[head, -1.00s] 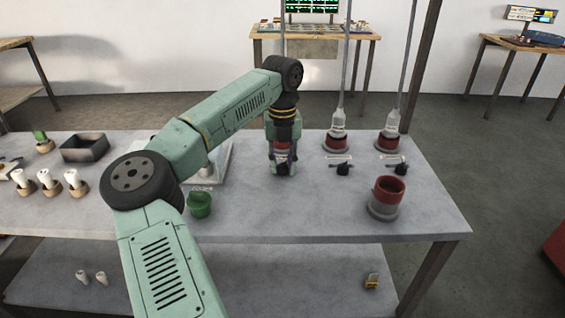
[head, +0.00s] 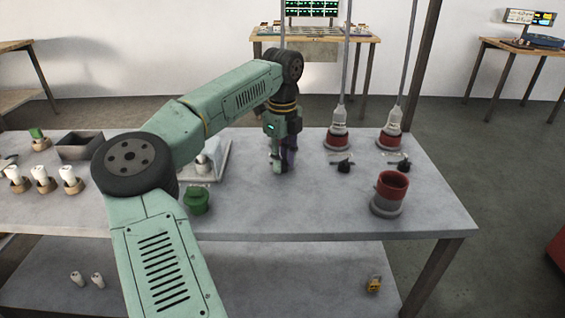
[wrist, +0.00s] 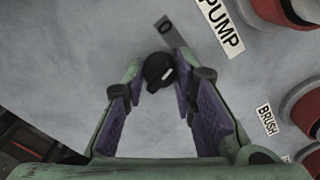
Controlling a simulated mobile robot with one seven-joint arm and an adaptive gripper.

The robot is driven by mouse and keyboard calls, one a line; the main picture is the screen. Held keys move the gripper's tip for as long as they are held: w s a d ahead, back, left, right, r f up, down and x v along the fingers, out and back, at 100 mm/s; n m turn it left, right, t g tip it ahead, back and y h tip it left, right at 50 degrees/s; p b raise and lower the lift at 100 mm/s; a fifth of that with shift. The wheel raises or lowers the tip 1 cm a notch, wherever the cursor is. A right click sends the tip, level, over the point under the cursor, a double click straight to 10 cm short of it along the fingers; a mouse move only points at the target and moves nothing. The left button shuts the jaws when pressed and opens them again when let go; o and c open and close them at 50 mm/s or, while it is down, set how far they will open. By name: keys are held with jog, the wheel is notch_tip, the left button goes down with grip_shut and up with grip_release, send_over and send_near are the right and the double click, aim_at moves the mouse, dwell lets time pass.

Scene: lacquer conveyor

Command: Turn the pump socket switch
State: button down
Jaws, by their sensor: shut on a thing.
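The pump socket switch (wrist: 157,70) is a small black knob with a pale mark, in the wrist view. It sits between the fingertips of my gripper (wrist: 158,76), which is shut on it. A flat grey plate with a black mark lies beside the knob, and the PUMP label (wrist: 221,27) is just to the right. A red socket (wrist: 285,10) shows past the label. In the head view my gripper (head: 280,165) points down at the table, hiding the switch and most of what is around it.
Two more black switches (head: 343,164) (head: 403,165) stand to the right, before red sockets (head: 338,141) (head: 389,140) with hanging cables. A red and grey cup (head: 391,190) and a green object (head: 196,199) are nearer. A dark tray (head: 80,145) is at left.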

jog(key=shift+n+b, duration=0.45)
jog(key=shift+n, duration=1.15)
jog(key=c, duration=1.3)
grip_release()
notch_tip(320, 180, up, 12)
jog(key=shift+r, duration=0.1)
